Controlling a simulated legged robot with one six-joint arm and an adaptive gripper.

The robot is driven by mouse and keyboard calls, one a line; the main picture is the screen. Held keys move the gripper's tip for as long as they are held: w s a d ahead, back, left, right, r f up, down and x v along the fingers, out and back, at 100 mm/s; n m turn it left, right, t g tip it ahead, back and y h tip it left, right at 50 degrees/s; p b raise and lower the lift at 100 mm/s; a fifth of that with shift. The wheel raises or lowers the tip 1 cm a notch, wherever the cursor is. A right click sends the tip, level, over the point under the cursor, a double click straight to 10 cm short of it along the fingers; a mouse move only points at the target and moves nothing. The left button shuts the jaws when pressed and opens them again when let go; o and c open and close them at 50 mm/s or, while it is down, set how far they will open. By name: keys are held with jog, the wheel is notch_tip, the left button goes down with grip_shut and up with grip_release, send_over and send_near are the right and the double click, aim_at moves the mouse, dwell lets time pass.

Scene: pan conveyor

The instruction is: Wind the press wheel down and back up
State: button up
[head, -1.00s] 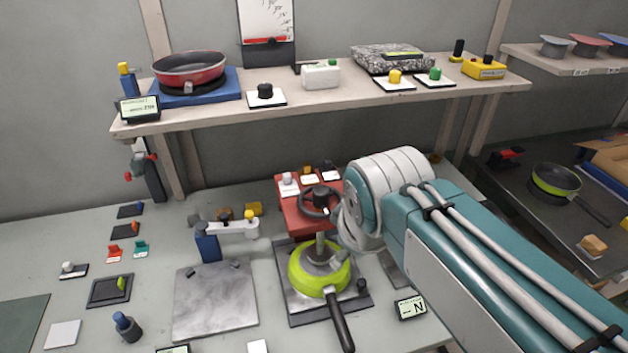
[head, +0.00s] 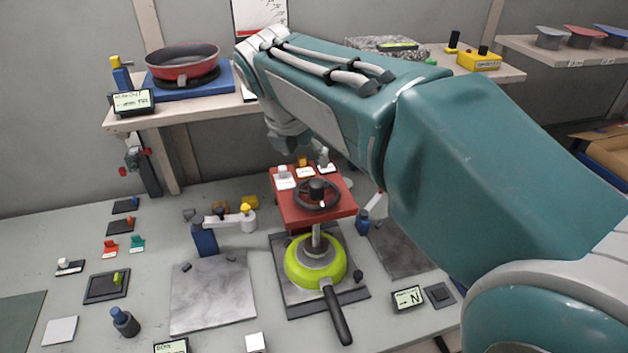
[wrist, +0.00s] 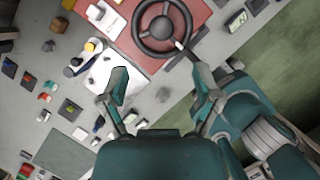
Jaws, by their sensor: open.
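The red press (head: 306,215) stands on the bench with its dark hand wheel (head: 317,195) on top. Below it, the press's grey ram comes down to a lime green pan (head: 316,262) with a black handle on a dark base plate. In the wrist view the wheel (wrist: 162,28) is at the top centre, beyond my fingertips. My gripper (wrist: 160,80) is open and empty, with its fingers spread on both sides below the wheel. I see no contact with the wheel. In the head view my gripper is near the press's back, partly hidden by my arm.
A crank-like white arm on a blue post (head: 204,240) stands left of the press. A grey plate (head: 212,290) lies in front of it. The shelf (head: 250,112) above carries a red pan (head: 183,64). A small display (head: 408,298) sits right of the green pan.

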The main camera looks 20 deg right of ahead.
aim_at(316, 183)
jog(key=x, duration=1)
jog(key=shift+f, duration=0.15)
jog(key=shift+d, duration=0.1)
grip_shut()
